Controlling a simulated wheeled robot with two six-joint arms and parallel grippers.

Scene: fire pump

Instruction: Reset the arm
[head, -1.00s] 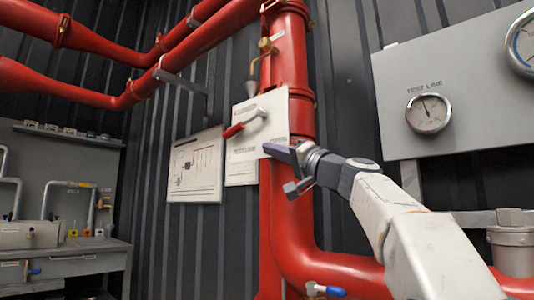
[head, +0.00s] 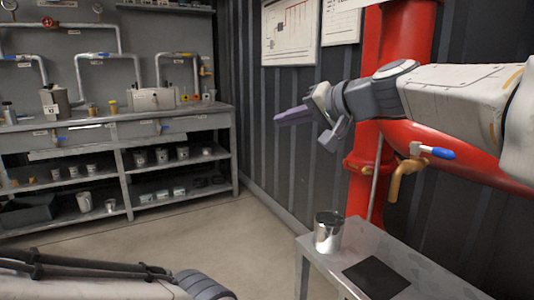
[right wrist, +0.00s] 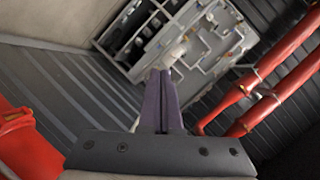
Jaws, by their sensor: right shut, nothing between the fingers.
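My right arm reaches in from the right in the head view. Its right gripper (head: 292,116) is shut and empty, pointing left in front of the dark ribbed wall, left of the red pipe (head: 402,40). In the right wrist view its purple fingers (right wrist: 158,100) are pressed together with nothing between them. Part of my left arm (head: 95,285) lies along the bottom left of the head view; its gripper is not visible.
A small table (head: 425,270) at the lower right holds a metal cup (head: 328,232) and a black mat (head: 376,277). A blue-handled brass tap (head: 407,172) sits above it. A grey workbench (head: 110,135) with shelves stands at the left back. Open floor (head: 200,208) lies between.

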